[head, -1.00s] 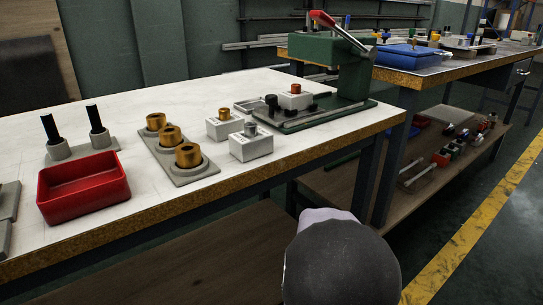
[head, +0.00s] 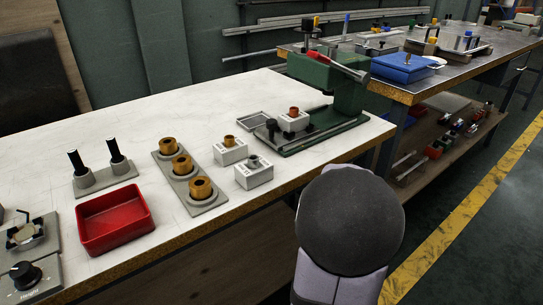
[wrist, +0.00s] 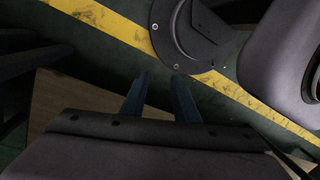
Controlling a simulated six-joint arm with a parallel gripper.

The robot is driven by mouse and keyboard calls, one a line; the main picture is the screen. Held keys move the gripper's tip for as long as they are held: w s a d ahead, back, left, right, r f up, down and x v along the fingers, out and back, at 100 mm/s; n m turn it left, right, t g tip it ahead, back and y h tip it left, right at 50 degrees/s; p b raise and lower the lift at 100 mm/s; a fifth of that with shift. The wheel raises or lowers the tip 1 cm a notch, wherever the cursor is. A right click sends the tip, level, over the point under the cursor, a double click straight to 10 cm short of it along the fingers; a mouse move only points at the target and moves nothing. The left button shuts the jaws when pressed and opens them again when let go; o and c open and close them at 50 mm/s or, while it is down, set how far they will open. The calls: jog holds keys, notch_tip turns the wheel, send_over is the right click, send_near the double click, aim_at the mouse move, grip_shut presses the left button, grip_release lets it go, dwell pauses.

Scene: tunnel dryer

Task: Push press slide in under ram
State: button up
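The green press (head: 346,98) stands at the right end of the white-topped bench, with a red lever (head: 345,69) on top. On its green base (head: 325,137) sits the slide, carrying a white block (head: 292,123) with a copper-coloured piece on top. The block is left of the press column, out toward the front left. A black knob (head: 271,126) stands beside the block. The ram itself is not clearly seen. My gripper (wrist: 159,85) shows only in the wrist view, two bluish fingers apart with nothing between them, over the floor. It is away from the slide.
Two white blocks (head: 230,153), a grey tray with brass rings (head: 182,166), a red bin (head: 112,222) and two black-handled pegs (head: 97,170) stand left of the press. A second bench (head: 460,65) stands behind right. My arm is in front of the bench edge.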

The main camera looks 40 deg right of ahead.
jog(key=w+a+r+m+g+p, duration=0.1)
jog(key=a+r+m+p, duration=0.15)
jog(key=r+p, duration=1.15)
jog(key=w+a+r+m+g+y+p, duration=0.1)
jog(key=a+r+p, duration=0.2)
jog(key=r+p, duration=1.05)
jog(key=w+a+r+m+g+p, duration=0.1)
jog(key=a+r+p, duration=0.2)
jog(key=r+p, duration=1.15)
jog(key=r+m+t+h+p, duration=0.1)
jog(key=r+m+t+h, duration=0.1)
jog(key=m+t+h, duration=0.15)
send_over(272, 121)
jog(key=shift+a+f+t+y, duration=0.1)
jog(key=shift+a+t+y, duration=0.25)
jog(key=shift+t, duration=0.1)
jog(key=shift+w+d+m, duration=0.15)
jog(key=shift+d+m, duration=0.1)
jog(key=shift+m, duration=0.05)
jog(key=shift+d, duration=0.1)
jog(key=shift+f, duration=0.15)
jog(key=shift+f+p, duration=1.15)
jog(key=shift+f, duration=2.45)
